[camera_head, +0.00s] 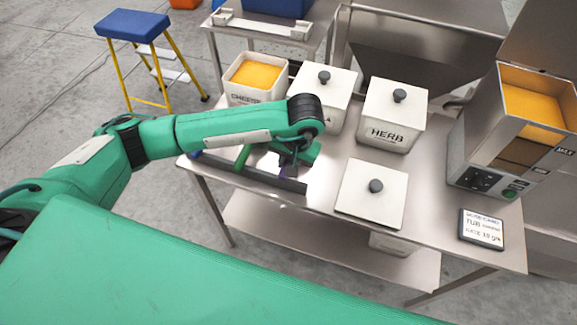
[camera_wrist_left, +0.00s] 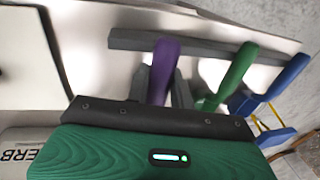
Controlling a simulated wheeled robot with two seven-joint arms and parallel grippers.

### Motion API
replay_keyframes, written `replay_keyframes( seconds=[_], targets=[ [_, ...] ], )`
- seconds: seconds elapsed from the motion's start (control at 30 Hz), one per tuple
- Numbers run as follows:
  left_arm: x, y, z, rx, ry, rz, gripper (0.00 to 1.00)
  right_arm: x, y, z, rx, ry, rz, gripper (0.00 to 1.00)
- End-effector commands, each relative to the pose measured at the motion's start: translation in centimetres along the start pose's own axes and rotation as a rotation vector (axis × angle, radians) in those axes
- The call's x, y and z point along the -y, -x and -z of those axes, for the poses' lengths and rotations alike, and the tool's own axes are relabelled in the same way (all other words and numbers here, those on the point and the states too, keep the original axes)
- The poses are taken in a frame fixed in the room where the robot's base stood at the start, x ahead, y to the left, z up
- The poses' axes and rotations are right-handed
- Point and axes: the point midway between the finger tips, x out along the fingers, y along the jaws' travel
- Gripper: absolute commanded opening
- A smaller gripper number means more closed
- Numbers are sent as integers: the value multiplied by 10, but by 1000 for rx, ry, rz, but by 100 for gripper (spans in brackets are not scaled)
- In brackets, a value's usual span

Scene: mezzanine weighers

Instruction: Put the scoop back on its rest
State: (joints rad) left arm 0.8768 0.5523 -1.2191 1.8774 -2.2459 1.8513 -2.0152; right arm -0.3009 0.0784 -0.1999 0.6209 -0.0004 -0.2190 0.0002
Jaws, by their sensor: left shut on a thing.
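The scoop rest is a long dark grey bar (camera_head: 240,173) along the table's front left edge; it also crosses the top of the left wrist view (camera_wrist_left: 210,49). My left gripper (camera_wrist_left: 162,88) is shut on the purple scoop (camera_wrist_left: 164,62) by its handle. The handle's end overlaps the bar in the wrist view; I cannot tell whether it touches the bar or is just above it. The purple scoop's bowl is hidden behind my gripper. A green scoop (camera_wrist_left: 232,78) and a blue scoop (camera_wrist_left: 283,80) lie at the bar beside it. My right gripper is out of view.
An open cheese tub (camera_head: 241,96) stands behind the arm. A weigher (camera_head: 505,140) and a display card (camera_head: 482,228) are at far right. A blue stool (camera_head: 133,24) stands back left.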

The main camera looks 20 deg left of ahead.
Motion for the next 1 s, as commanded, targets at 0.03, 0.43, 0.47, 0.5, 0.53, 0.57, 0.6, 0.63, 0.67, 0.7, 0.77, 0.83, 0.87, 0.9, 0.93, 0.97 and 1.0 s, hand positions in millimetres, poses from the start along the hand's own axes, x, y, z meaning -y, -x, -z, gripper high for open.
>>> replay_keyframes(
  seconds=[0.03, 0.43, 0.47, 0.5, 0.53, 0.57, 0.6, 0.63, 0.67, 0.7, 0.77, 0.83, 0.87, 0.9, 0.93, 0.97, 1.0],
  targets=[
    [-1, -7, -1, 5, 1, 1, 0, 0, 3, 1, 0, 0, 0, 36],
    [-5, -28, -1, 1, 1, 1, 0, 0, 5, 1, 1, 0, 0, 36],
    [-5, -29, -1, 1, 1, 1, 0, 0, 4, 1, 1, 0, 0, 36],
    [-6, -30, -1, 1, 1, 1, 0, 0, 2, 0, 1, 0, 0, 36],
    [-6, -31, -1, 0, 1, 1, 0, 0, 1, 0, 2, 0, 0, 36],
    [-6, -32, -1, 0, 1, 1, 0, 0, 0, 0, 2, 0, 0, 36],
    [-6, -31, -1, 1, 1, 1, 27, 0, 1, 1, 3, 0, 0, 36],
    [-6, -30, -1, 1, 1, 1, 33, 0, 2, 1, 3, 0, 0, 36],
    [-6, -30, -1, 1, 1, 1, 39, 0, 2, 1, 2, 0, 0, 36],
    [-6, -30, -1, 1, 1, 1, 45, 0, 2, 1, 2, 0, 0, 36],
    [-6, -30, -1, 1, 1, 1, 45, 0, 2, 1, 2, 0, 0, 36],
    [-6, -30, -1, 1, 1, 1, 45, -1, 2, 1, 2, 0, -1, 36],
    [-6, -30, -1, 1, 1, 1, 45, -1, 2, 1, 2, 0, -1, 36],
    [-6, -30, -1, 1, 1, 1, 45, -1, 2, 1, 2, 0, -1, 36],
    [-6, -30, -1, 1, 1, 1, 45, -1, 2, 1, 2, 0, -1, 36],
    [-6, -30, -1, 1, 1, 1, 45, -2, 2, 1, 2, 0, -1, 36],
    [-5, -29, -1, 1, 1, 1, 45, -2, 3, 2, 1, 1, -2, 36]
  ],
)
